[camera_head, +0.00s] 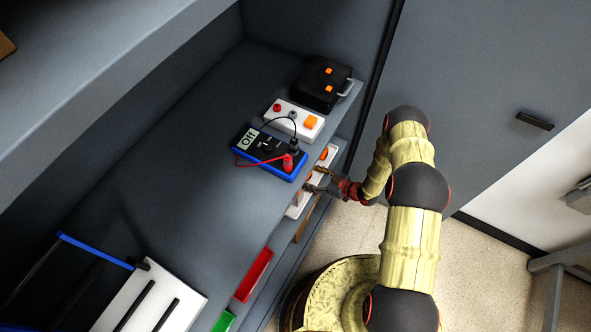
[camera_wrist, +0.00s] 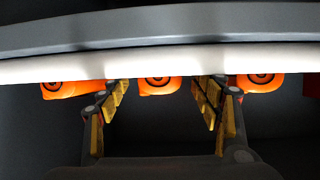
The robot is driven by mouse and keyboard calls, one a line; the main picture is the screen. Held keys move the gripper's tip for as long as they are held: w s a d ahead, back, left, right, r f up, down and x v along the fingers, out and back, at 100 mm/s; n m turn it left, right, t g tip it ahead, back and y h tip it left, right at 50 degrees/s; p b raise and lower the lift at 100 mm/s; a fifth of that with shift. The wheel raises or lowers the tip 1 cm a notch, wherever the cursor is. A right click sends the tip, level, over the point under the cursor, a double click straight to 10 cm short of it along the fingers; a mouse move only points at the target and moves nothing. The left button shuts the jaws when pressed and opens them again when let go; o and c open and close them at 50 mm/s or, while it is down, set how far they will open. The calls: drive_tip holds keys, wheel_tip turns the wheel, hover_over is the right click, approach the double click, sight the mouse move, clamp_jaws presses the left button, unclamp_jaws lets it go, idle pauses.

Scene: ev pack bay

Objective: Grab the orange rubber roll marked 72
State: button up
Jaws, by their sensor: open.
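Orange rolls hang or sit below a white strip (camera_wrist: 160,66) in the wrist view: a left one (camera_wrist: 70,89), a middle one (camera_wrist: 157,87) and a right one (camera_wrist: 262,84). Each shows a dark ring mark; no number is legible, so I cannot tell which is 72. My gripper (camera_wrist: 167,88) is open, its fingers on either side of the middle roll in the picture. I cannot tell whether they touch it. In the head view my gripper (camera_head: 312,180) reaches to a white holder (camera_head: 328,155) on the lower shelf, with orange partly showing.
The upper shelf's edge overhangs the holder. On that shelf stand a blue multimeter (camera_head: 268,153), a white box with an orange button (camera_head: 294,119) and a black case (camera_head: 320,84). A red bin (camera_head: 254,275) and a green bin (camera_head: 223,321) are lower left.

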drive_tip(key=shift+c, duration=0.5)
drive_tip(key=c, duration=1.3)
